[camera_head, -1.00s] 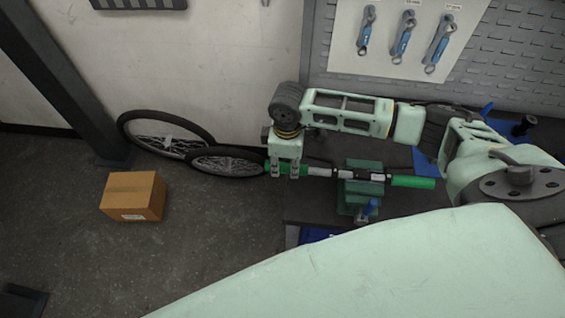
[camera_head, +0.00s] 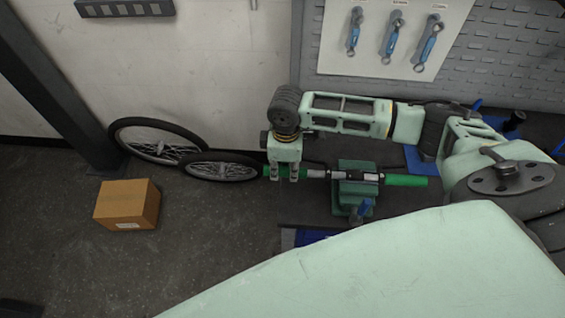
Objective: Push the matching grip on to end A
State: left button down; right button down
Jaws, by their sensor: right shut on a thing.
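A handlebar (camera_head: 318,173) lies level in a green vise (camera_head: 349,198) on the dark bench. One green grip (camera_head: 408,181) covers its right end. My right gripper (camera_head: 284,174) is shut on another green grip (camera_head: 269,171) at the bar's left end. Green shows on both sides of the fingers, and the grip appears lined up with the bar. How far it sits over the bar end is hidden by the fingers. No end letters are readable. My left gripper is not in view.
Two wheels (camera_head: 220,167) lean by the wall at left. A cardboard box (camera_head: 127,205) sits on the floor. Wrenches (camera_head: 395,43) hang on a white panel behind the bench (camera_head: 300,212). The floor at left is mostly clear.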

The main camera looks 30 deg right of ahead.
aim_at(305, 170)
jog(key=shift+s+d, duration=0.45)
jog(key=shift+d, duration=0.25)
jog(key=shift+s+d, duration=0.5)
jog(key=shift+d, duration=0.25)
jog(key=shift+s+d, duration=0.45)
jog(key=shift+d, duration=0.25)
jog(key=shift+s+d+f, duration=0.1)
jog(key=shift+s+d, duration=0.1)
jog(key=shift+d, duration=0.2)
dwell(0.4)
jog(key=c, duration=1.4)
grip_release()
jog(key=shift+a, duration=0.1)
jog(key=shift+r, duration=0.3)
notch_tip(305, 170, up, 12)
jog(key=shift+f, duration=0.25)
